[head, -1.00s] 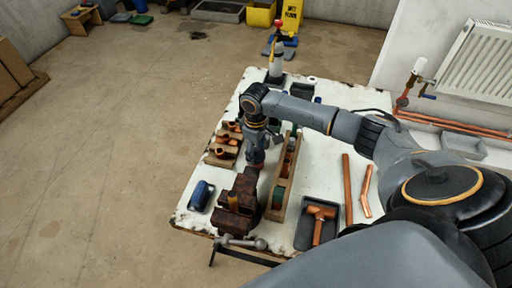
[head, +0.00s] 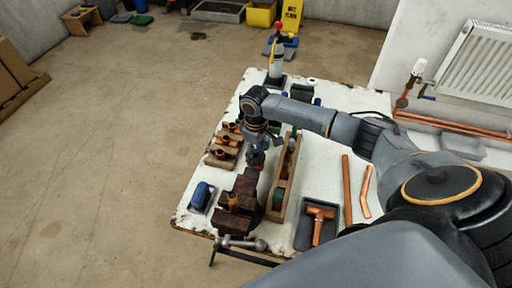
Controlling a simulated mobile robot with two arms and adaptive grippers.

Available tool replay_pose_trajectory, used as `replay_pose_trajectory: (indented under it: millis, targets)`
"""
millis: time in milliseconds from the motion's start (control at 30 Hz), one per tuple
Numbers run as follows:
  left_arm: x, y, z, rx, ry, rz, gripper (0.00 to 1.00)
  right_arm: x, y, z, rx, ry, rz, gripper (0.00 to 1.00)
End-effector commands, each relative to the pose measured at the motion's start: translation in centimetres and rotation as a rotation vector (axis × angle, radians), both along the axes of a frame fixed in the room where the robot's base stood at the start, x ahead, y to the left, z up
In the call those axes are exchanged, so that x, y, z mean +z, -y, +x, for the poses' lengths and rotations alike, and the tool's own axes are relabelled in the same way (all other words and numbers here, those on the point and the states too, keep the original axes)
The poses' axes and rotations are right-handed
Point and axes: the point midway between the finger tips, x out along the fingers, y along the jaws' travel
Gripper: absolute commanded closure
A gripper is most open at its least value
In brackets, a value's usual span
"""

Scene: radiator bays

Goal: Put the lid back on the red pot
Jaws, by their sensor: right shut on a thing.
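My right gripper (head: 257,148) points down over the middle of the worktable. It is shut on a small dark round thing (head: 256,159), perhaps the lid; the fingers and wrist partly cover it. My left gripper is not in view.
The white worktable (head: 332,178) holds a long wooden tray (head: 284,184), wooden blocks with copper fittings (head: 222,152), a blue item (head: 202,196), copper pipes (head: 347,190) and a dark tray (head: 303,236). A bottle (head: 276,67) stands at the back.

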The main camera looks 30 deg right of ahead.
Motion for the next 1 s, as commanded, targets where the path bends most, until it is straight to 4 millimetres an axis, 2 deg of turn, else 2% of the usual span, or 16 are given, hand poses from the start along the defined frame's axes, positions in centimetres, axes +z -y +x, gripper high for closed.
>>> replay_pose_trajectory:
  millis: [467, 867, 900, 1000]
  targets:
    - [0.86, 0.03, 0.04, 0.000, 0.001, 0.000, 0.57, -0.02, -0.03, -0.07, -0.001, -0.001, 0.000, 0.54]
    - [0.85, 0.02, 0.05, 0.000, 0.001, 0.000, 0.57, -0.09, -0.01, -0.04, 0.000, 0.000, 0.000, 0.54]
    - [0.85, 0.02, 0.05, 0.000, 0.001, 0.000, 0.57, -0.08, -0.01, -0.04, 0.000, 0.000, 0.000, 0.36]
    - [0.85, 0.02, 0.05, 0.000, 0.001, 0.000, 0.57, -0.08, -0.01, -0.04, 0.000, 0.000, 0.000, 0.15]
